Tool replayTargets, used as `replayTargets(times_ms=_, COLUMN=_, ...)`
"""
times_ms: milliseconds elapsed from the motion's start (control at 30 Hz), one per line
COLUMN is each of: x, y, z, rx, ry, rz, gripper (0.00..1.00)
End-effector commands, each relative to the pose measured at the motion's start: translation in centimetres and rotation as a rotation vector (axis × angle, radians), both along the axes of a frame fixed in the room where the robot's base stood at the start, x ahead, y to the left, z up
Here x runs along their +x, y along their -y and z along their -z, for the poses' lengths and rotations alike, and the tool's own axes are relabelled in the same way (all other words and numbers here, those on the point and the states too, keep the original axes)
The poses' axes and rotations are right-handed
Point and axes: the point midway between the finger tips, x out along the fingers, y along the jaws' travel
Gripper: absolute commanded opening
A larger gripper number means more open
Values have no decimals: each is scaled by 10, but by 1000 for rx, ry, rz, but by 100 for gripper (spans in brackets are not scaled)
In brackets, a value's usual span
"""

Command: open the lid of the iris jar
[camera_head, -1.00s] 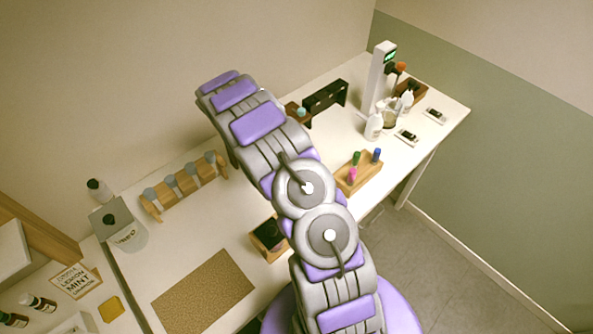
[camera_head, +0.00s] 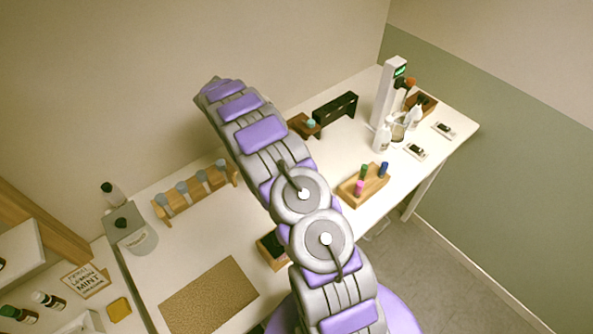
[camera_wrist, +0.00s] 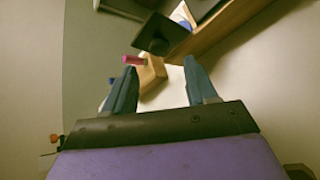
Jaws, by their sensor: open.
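A clear jar (camera_head: 142,242) with a flat square grey lid (camera_head: 124,228) and a dark knob stands at the left of the white table in the head view. The lid lies on the jar. The jar's label is too small to read, so I cannot tell whether it says iris. My gripper (camera_wrist: 160,65) is open and empty in the wrist view, its two blue-grey fingers apart. In the head view my arm hides the gripper, so its distance from the jar cannot be told. A dark square plate (camera_wrist: 160,35) shows beyond the fingertips.
A wooden rack with grey-topped vials (camera_head: 195,190) stands right of the jar. A cork mat (camera_head: 210,296) lies in front. A wooden block with coloured pegs (camera_head: 362,185), white bottles (camera_head: 382,140) and a tall white device (camera_head: 388,92) stand to the right.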

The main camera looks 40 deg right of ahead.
Motion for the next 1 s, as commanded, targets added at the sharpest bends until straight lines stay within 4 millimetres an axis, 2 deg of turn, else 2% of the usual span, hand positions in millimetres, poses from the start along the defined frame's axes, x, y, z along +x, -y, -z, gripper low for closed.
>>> replayTargets(times_ms=33, x=2, y=-2, z=-6, rx=3, ry=-1, rz=0, gripper=57)
replayTargets(times_ms=367, x=10, y=-4, z=-8, rx=-5, ry=-6, rz=2, gripper=57)
replayTargets(times_ms=1000, x=10, y=-4, z=-7, rx=-7, ry=-5, rz=4, gripper=57)
